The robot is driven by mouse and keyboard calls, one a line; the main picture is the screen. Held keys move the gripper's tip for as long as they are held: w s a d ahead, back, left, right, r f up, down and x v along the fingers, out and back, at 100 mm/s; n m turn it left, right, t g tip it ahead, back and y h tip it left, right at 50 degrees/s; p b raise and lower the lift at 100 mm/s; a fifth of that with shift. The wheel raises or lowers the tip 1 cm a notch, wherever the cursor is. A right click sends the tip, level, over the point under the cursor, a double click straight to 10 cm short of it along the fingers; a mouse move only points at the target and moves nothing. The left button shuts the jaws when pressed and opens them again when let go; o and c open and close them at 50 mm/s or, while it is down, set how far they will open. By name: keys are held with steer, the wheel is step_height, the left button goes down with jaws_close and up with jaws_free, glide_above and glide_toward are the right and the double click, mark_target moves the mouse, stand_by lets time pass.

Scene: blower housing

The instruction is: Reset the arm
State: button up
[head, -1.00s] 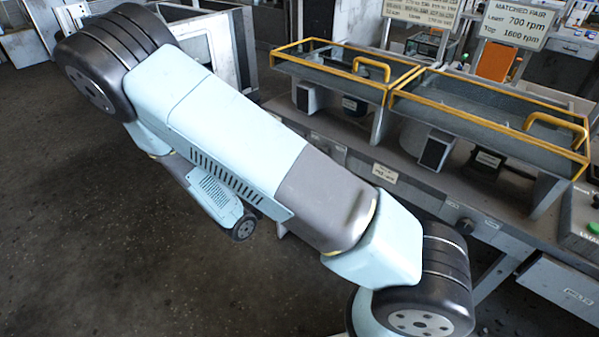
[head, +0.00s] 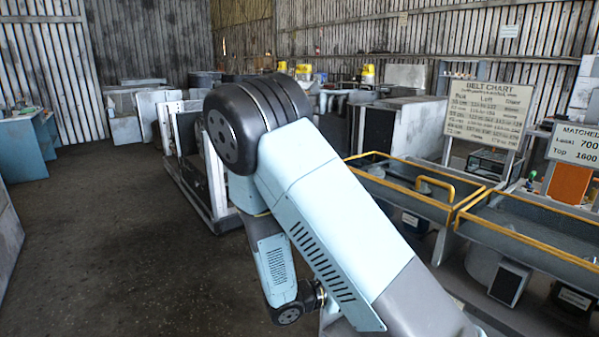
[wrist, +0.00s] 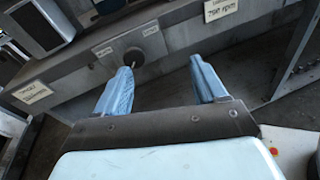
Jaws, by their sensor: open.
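My gripper (wrist: 162,75) shows in the wrist view with its two blue fingers spread apart. It is open, with nothing between the fingers. Beyond the fingertips is the front face of the grey bench, with a round dark knob (wrist: 152,48) on a plate near the left finger. In the head view my arm is folded, with a large dark joint at the top and the forearm hanging down on its left side. The gripper's fingers cannot be made out in the head view.
Two yellow-railed trays (head: 437,196) stand on the bench at the right. A belt chart (head: 488,110) stands behind them. Pale cabinets and machines (head: 405,125) fill the back. A blue table (head: 28,150) is at the far left. The dark floor (head: 95,240) is clear at the left.

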steer(key=s+d+r+m+y, duration=0.2)
steer(key=s+r+m+y, duration=0.3)
steer(key=r, duration=0.5)
steer(key=s+d+r+m+y, duration=0.3)
steer(key=s+r+m+y, duration=0.2)
steer(key=s+r+m, duration=0.2)
steer(key=s+d+r+m+y, duration=0.3)
steer(key=s+r+m+y, duration=0.2)
steer(key=r+m, duration=0.4)
steer(key=shift+s+r+g, duration=0.4)
steer(key=shift+s+r, duration=0.4)
steer(key=shift+r, duration=1.35)
steer(key=shift+d, duration=0.1)
